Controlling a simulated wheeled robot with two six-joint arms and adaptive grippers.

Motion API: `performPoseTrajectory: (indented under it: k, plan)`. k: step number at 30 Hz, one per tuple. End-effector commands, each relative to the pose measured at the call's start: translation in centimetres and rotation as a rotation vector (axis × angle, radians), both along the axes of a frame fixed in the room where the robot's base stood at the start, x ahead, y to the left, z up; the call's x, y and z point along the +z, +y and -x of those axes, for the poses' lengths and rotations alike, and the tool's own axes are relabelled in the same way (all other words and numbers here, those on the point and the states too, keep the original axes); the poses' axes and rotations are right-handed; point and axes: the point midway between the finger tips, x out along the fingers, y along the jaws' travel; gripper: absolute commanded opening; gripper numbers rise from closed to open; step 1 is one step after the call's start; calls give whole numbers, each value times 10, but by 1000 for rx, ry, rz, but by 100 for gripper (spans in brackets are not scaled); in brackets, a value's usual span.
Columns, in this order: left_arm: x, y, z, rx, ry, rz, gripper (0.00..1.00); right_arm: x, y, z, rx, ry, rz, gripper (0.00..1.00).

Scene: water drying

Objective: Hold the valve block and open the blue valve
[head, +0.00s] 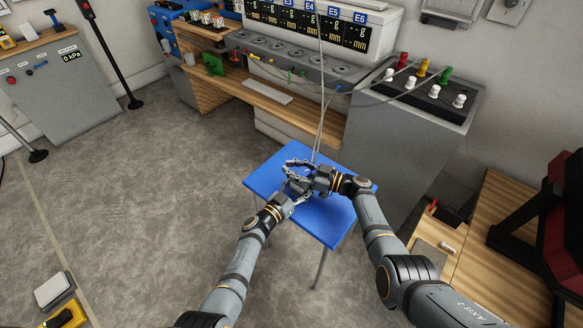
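A small blue table (262,183) stands in the middle of the head view, and both grippers are low over it. My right gripper (289,170) points left over the tabletop, and its fingers look spread apart. My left gripper (297,193) reaches up from below, close to the right one, and the two overlap in the picture. I cannot make out whether its fingers are closed on anything. Thin grey lines (318,135) run down from above to a spot at the grippers. The valve block and its blue valve cannot be told apart there; the grippers cover that spot.
Behind the table is a wooden bench (270,103) under a grey panel with E-numbered displays. A grey cabinet (400,140) with colored and white knobs stands at right. A wooden desk (480,240) and red-black chair (560,225) are at far right.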

Motion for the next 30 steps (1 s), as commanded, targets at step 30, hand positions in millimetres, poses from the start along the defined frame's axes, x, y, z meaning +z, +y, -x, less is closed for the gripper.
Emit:
performPoseTrajectory:
  k: [30]
  plan:
    - [0,4,-2,9,2,0,21,-2,-10,-12,-369,6,2,0]
